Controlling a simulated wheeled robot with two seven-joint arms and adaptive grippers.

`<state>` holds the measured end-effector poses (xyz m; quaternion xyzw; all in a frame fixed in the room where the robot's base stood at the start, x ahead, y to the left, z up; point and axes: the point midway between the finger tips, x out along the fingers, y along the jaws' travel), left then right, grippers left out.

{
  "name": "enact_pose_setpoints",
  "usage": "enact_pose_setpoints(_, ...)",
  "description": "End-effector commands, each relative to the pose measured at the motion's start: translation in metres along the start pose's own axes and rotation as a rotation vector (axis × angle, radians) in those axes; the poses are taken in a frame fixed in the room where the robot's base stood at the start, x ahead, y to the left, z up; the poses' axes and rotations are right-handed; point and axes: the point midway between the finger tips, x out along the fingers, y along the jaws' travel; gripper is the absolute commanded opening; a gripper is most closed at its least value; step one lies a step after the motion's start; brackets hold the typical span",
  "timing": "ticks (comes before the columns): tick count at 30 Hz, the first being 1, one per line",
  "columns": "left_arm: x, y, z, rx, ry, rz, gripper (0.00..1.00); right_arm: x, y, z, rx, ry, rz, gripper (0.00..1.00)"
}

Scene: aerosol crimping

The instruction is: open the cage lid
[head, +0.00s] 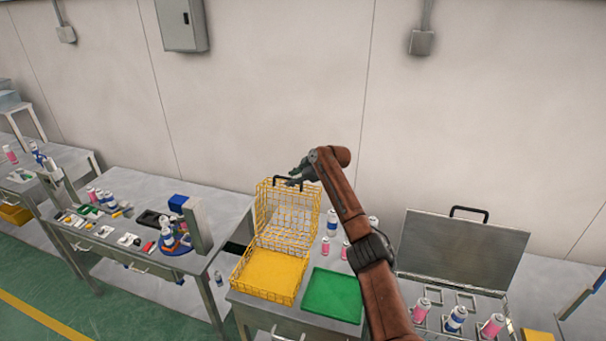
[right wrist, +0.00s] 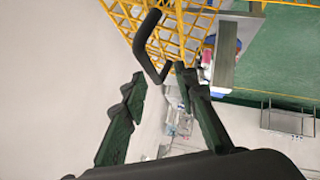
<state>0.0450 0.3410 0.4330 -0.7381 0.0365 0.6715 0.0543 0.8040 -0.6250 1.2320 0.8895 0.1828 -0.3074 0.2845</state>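The yellow wire cage (head: 268,274) stands on the grey table, with its yellow floor in view and looking empty. Its wire lid (head: 290,215) stands raised, roughly upright, at the back of the cage. A black handle (head: 281,181) sits on the lid's top edge; it also shows in the right wrist view (right wrist: 143,42). My right gripper (head: 296,174) is beside the handle at the top of the lid. In the right wrist view its fingers (right wrist: 160,75) are apart, with the handle's end near the tips, not clamped. My left gripper is out of view.
A green tray (head: 333,295) lies right of the cage. Bottles (head: 332,222) stand behind my right arm. A grey case with a raised lid (head: 455,250) holds several cans at right. Another table (head: 225,200) with tools and bottles stands at left. Bare wall is behind the lid.

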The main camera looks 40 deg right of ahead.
Motion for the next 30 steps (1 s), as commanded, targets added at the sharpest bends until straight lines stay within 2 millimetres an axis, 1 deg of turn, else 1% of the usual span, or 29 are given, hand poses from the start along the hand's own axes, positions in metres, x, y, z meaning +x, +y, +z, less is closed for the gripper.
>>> enact_pose_setpoints(1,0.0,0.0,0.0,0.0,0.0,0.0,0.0,-0.01,0.001,0.001,-0.004,-0.001,0.003,0.27)
enact_pose_setpoints(6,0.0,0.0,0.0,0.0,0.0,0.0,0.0,-0.043,0.001,0.001,-0.004,0.0,0.003,0.27)
enact_pose_setpoints(12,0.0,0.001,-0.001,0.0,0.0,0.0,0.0,-0.071,0.001,0.0,-0.001,-0.001,0.001,0.27)
enact_pose_setpoints(18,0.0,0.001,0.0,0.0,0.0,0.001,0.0,-0.081,0.0,0.0,-0.001,0.0,-0.001,0.27)
enact_pose_setpoints(30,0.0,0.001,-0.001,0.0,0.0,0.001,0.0,-0.081,0.0,0.0,-0.001,0.0,0.0,0.27)
